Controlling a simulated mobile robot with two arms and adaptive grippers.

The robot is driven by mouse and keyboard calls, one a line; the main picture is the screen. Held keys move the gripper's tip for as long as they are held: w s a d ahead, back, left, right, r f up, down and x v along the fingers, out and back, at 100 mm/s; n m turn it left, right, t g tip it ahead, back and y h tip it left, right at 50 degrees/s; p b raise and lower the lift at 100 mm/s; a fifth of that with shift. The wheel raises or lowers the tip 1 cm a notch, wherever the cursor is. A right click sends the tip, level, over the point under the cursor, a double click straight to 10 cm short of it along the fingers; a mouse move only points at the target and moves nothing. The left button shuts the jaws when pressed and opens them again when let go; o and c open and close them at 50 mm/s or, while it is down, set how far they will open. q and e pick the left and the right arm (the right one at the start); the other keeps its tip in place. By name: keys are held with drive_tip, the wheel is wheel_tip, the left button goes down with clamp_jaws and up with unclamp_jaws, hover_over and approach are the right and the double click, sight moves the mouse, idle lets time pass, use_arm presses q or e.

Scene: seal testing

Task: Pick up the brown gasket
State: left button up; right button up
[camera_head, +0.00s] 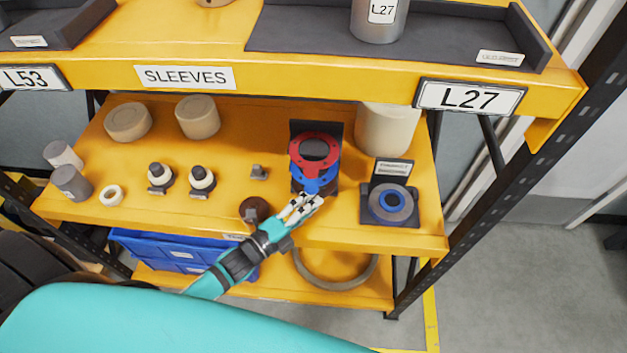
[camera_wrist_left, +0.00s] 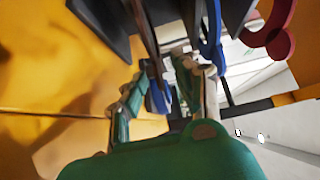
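A dark brown round piece (camera_head: 255,210) stands near the front edge of the middle shelf, partly behind my left arm; I cannot tell if it is the brown gasket. A red ring (camera_head: 315,147) stands against a black holder, with a blue ring (camera_head: 318,184) at its lower edge. My left gripper (camera_head: 309,204) is just in front of the blue ring. In the left wrist view its fingers (camera_wrist_left: 165,100) are apart, with blue (camera_wrist_left: 158,97) showing between them; contact is unclear. The red ring (camera_wrist_left: 282,38) is at upper right there. My right gripper is not in view.
A blue-grey ring piece (camera_head: 391,203) lies on a black stand at right. Beige cylinders (camera_head: 198,117) and small black-and-white fittings (camera_head: 160,177) stand at left. A large tan ring (camera_head: 335,283) lies on the lower shelf beside a blue bin (camera_head: 165,258). The upper shelf (camera_head: 330,78) overhangs.

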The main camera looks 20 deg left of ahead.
use_arm(q)
drive_tip(key=shift+w+d, duration=0.35)
drive_tip(key=shift+w, duration=0.3)
clamp_jaws()
